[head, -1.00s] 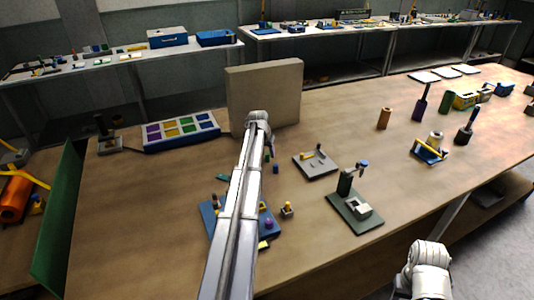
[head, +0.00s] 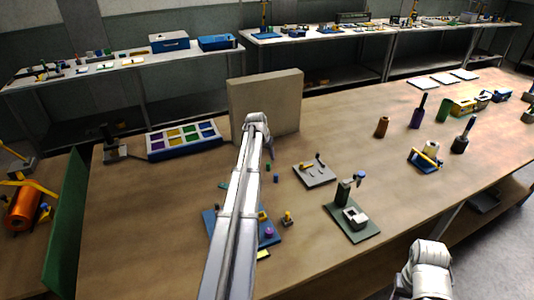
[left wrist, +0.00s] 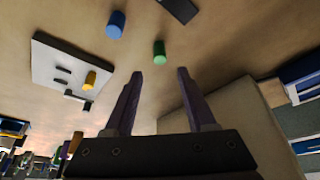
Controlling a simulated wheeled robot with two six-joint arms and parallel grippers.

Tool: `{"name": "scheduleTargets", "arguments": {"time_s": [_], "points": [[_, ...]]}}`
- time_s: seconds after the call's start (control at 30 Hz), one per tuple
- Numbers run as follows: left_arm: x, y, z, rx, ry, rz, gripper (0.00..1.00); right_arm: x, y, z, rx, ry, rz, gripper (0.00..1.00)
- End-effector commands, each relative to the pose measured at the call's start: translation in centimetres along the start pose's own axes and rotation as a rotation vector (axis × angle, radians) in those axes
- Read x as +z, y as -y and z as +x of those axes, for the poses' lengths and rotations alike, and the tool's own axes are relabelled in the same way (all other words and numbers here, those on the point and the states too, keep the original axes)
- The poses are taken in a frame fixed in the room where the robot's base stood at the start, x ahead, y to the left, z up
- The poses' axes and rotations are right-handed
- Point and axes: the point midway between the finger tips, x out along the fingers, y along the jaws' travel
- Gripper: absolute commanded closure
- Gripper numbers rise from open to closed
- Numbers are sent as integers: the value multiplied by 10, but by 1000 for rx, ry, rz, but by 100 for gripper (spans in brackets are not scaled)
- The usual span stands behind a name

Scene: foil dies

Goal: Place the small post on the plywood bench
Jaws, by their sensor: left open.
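A small green post (head: 268,167) and a small blue post (head: 276,179) stand apart on the brown wooden bench (head: 340,130); I cannot tell which one the task means. My left gripper (head: 271,152) is just behind the green post in the head view. In the left wrist view the left gripper (left wrist: 160,73) is open and empty, with the green post (left wrist: 160,52) just beyond and between its fingertips, apart from both. The blue post (left wrist: 115,24) lies farther off to the left there. My right arm shows at the lower right, but its gripper is out of frame.
A grey plate (head: 325,178) with a yellow peg stands right of the posts. A blue board (head: 211,225) is partly hidden by my left arm. A tan upright panel (head: 265,105) stands behind the gripper. A green fixture (head: 368,228) stands nearer right.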

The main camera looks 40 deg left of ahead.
Motion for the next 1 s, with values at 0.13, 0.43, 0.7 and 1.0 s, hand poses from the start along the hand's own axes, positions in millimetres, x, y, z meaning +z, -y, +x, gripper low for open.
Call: {"name": "scheduleTargets", "arguments": {"time_s": [0.13,0.43,0.7,1.0], "points": [[-2,0,-34,0,0,0,44,2,-3,-32,0,0,0,51],[0,0,-61,0,0,0,44,3,-5,-56,0,0,-1,51],[0,0,-60,0,0,0,44,3,-5,-55,0,0,-1,51],[28,-98,-67,40,58,89,44,3,-5,-56,0,0,-1,51]]}}
